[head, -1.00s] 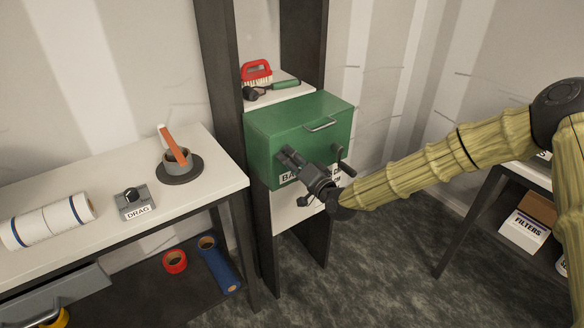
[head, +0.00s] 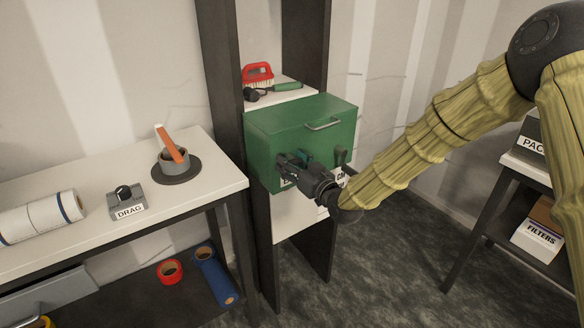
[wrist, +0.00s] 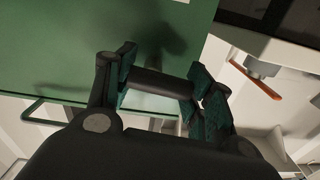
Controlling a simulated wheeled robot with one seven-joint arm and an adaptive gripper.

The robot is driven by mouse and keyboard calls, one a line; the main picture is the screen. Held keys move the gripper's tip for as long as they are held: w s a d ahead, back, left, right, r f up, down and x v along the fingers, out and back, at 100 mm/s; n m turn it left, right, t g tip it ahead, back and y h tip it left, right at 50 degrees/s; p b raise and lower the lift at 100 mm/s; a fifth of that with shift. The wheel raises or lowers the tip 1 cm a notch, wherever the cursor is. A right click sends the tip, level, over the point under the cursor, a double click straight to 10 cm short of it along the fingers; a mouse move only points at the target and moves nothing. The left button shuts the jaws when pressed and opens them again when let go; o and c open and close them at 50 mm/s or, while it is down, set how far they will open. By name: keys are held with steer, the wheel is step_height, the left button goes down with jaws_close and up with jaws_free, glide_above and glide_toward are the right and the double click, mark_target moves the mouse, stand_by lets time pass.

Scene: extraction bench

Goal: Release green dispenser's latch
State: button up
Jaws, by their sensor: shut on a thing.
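The green dispenser (head: 290,122) is a box in the dark upright frame, with a metal handle (head: 323,125) on top and a label low on its front, partly hidden by my gripper. My gripper (head: 292,163) is at the left part of the dispenser's front. In the wrist view, the pads of my gripper (wrist: 162,80) are shut on a dark cylindrical bar (wrist: 158,83), seemingly the latch handle, close to the green face. The gripper hides most of this part in the head view. A second dark lever (head: 341,158) stands at the front's right side.
A white-topped bench (head: 95,180) stands left, with a DRAG-labelled box (head: 128,203), a paper roll (head: 42,217) and a grey pot (head: 173,160). A red brush (head: 258,74) lies on the shelf behind the dispenser. Another shelf unit (head: 490,215) stands right. The floor between is clear.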

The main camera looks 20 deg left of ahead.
steer(key=shift+f+n+b, duration=0.2)
steer(key=shift+n+b, duration=0.1)
steer(key=shift+n, duration=0.3)
steer(key=o, duration=1)
steer(key=shift+d, duration=0.1)
steer(key=shift+o, duration=0.2)
steer(key=v, duration=1.2)
